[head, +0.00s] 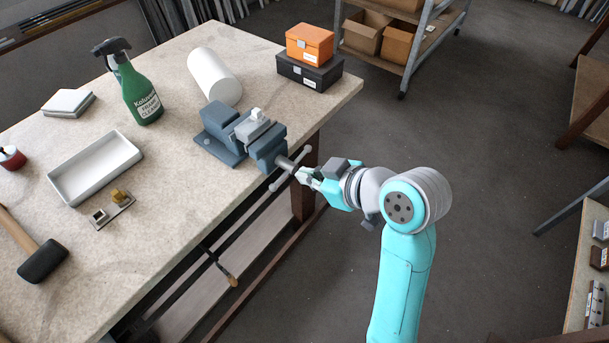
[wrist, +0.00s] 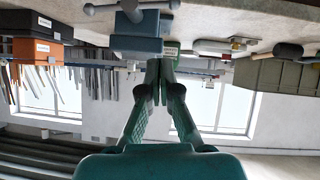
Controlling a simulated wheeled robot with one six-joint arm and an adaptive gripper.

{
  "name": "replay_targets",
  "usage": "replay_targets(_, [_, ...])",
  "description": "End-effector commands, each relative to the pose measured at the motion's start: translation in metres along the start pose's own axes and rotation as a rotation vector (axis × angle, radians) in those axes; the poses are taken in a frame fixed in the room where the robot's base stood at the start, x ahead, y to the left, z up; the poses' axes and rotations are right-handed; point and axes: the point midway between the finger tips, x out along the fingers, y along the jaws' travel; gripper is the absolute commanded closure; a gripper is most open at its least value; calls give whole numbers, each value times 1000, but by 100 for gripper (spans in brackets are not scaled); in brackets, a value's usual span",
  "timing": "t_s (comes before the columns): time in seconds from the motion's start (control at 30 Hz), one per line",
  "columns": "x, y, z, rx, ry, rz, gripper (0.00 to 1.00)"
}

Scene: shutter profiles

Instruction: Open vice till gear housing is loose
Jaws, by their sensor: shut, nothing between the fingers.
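The blue-grey vice (head: 222,142) sits at the right edge of the bench. The light grey gear housing (head: 253,128) sits between its jaws; I cannot tell how tightly. The vice's screw and crossbar handle (head: 283,163) stick out past the bench edge, the bar slanting with a ball at each end. My gripper (head: 301,173) is beside the handle. In the wrist view my gripper (wrist: 159,68) is shut and empty, its fingers together. The vice (wrist: 137,28) and its handle (wrist: 128,6) show above the fingertips there, apart from them.
Floor right of the bench is clear around my arm.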

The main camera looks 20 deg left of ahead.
Motion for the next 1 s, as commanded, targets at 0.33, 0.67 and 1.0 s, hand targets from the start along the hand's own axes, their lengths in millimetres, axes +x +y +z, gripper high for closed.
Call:
replay_targets(0.33, [66,-1,0,-1,-2,-5,100])
replay_targets(0.67, [103,-1,23,0,-1,-2,100])
replay_targets(1.0, [109,-1,29,-2,1,-1,100])
